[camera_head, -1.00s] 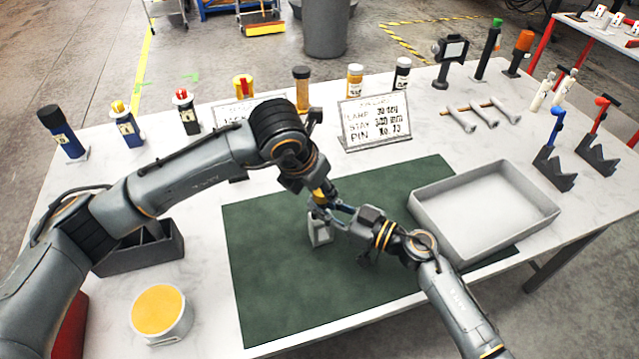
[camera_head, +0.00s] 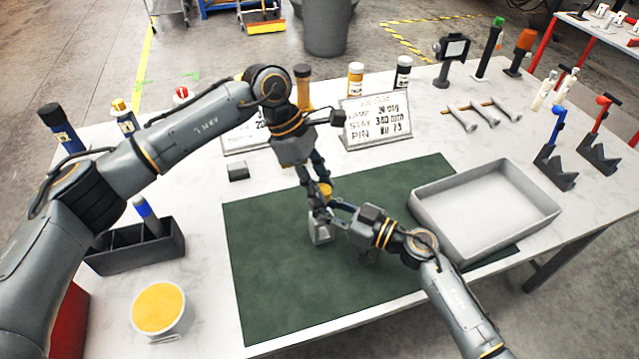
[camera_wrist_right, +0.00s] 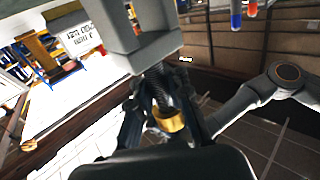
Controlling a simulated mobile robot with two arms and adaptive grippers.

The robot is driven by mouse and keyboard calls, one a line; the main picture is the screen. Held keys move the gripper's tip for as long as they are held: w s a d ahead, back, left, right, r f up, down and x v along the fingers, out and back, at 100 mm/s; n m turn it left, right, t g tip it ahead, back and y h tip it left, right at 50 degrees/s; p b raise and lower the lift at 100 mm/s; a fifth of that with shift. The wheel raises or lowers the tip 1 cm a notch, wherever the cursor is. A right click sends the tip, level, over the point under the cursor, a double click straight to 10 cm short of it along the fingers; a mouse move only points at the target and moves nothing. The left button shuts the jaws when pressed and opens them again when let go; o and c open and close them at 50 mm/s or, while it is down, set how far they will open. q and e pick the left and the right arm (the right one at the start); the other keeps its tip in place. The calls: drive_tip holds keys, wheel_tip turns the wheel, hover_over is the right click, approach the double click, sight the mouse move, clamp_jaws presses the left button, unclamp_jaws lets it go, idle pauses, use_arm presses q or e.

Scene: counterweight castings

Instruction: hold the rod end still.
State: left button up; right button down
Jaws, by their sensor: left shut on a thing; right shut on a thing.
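A pale grey block (camera_head: 320,233) stands on the green mat (camera_head: 280,285). In the right wrist view, the block (camera_wrist_right: 145,45) has a threaded rod (camera_wrist_right: 158,88) coming out of it, with a brass nut (camera_wrist_right: 168,121) on the rod. The nut also shows in the head view (camera_head: 325,190). My left gripper (camera_head: 317,207) comes down from above and is shut at the nut, its exact contact hidden. My right gripper (camera_head: 337,216) comes from the right and is shut at the rod end just above the block. The two grippers are very close together.
An empty grey tray (camera_head: 480,255) stands right of the mat. A dark rack (camera_head: 135,250) and a yellow-topped tub (camera_head: 158,308) are at left. Signs (camera_head: 377,122) and bottles line the back. The mat's front is clear.

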use_arm(q)
drive_tip(key=m, duration=0.2)
drive_tip(key=m+g+y, duration=0.1)
drive_tip(key=m, duration=0.1)
drive_tip(key=m+g, duration=0.1)
drive_tip(key=m, duration=0.1)
drive_tip(key=shift+w+d+y, duration=0.1)
drive_tip(key=shift+w+y, duration=0.15)
drive_tip(key=shift+y, duration=0.05)
drive_tip(key=m+g+y, duration=0.1)
drive_tip(key=m, duration=0.2)
drive_tip(key=shift+d+m, duration=0.1)
drive_tip(key=shift+m, duration=0.3)
drive_tip(key=m+y, duration=0.1)
drive_tip(key=m, duration=0.2)
drive_tip(key=m+y, duration=0.2)
drive_tip(key=shift+d+m, duration=0.1)
drive_tip(key=shift+m, duration=0.3)
drive_tip(key=m+y, duration=0.1)
drive_tip(key=m, duration=0.2)
drive_tip(key=shift+m, duration=0.4)
drive_tip(key=shift+w, duration=0.1)
drive_tip(key=o, duration=1)
drive_tip(key=shift+o, duration=0.2)
drive_tip(key=shift+d, duration=0.1)
